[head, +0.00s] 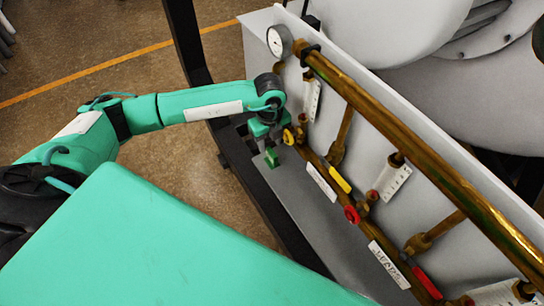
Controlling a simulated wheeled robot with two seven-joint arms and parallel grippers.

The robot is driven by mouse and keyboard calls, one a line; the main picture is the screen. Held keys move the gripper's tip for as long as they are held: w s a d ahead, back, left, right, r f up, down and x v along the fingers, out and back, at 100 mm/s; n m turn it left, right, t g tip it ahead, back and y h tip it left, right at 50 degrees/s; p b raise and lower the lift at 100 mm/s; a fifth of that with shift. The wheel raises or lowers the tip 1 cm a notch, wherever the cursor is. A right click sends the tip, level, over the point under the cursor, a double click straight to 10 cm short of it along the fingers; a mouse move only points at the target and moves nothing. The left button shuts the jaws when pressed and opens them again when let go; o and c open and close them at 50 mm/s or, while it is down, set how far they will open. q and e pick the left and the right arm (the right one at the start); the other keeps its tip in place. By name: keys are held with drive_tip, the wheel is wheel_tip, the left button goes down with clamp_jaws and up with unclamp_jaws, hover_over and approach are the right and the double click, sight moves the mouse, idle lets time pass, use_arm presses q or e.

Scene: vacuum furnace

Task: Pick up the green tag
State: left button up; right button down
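A small green tag (271,157) shows at the left edge of the grey panel's lower ledge, just below my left gripper. My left gripper (268,140) points down beside the left end of the brass pipework, close above the tag. Its fingers are small and dark here, so I cannot tell whether they are open or shut, or whether they touch the tag. My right gripper is not in view.
A yellow valve handle (288,136) is right beside my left gripper. A black frame post (184,40) stands behind my arm.

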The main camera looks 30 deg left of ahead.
sight(269, 149)
use_arm(q)
wheel_tip(269, 149, down, 4)
drive_tip(key=shift+r, duration=0.1)
drive_tip(key=shift+a+f, duration=0.1)
drive_tip(key=shift+f, duration=0.15)
clamp_jaws()
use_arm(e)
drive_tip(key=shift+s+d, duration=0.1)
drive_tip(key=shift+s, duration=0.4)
use_arm(q)
drive_tip(key=shift+r, duration=0.15)
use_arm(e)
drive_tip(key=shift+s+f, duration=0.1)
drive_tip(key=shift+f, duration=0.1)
